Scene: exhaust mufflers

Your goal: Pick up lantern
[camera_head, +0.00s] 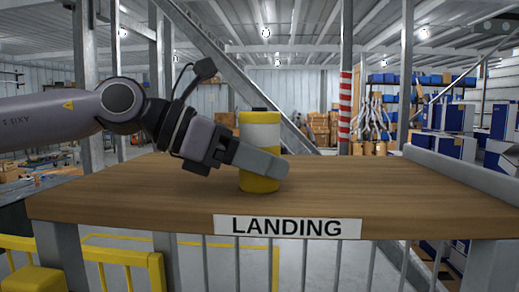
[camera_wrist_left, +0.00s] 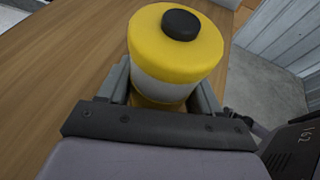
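The lantern (camera_head: 260,133) is a yellow and white cylinder with a black cap. It stands upright on the wooden table top (camera_head: 130,192). My left gripper (camera_head: 262,160) reaches in from the left at the lantern's middle, and its near finger covers part of the lantern's front. In the left wrist view the lantern (camera_wrist_left: 176,50) is between the two fingers of my left gripper (camera_wrist_left: 166,90), one on each side. Whether the fingers press on it is hidden under its wide top. My right gripper is not in view.
A "LANDING" sign (camera_head: 287,227) is on the table's front edge. A grey rail (camera_head: 465,172) runs along the right edge. The table top is otherwise bare. Yellow railing (camera_head: 120,256) stands at the front left. A red and white post (camera_head: 345,108) and stacked boxes (camera_head: 318,128) are behind.

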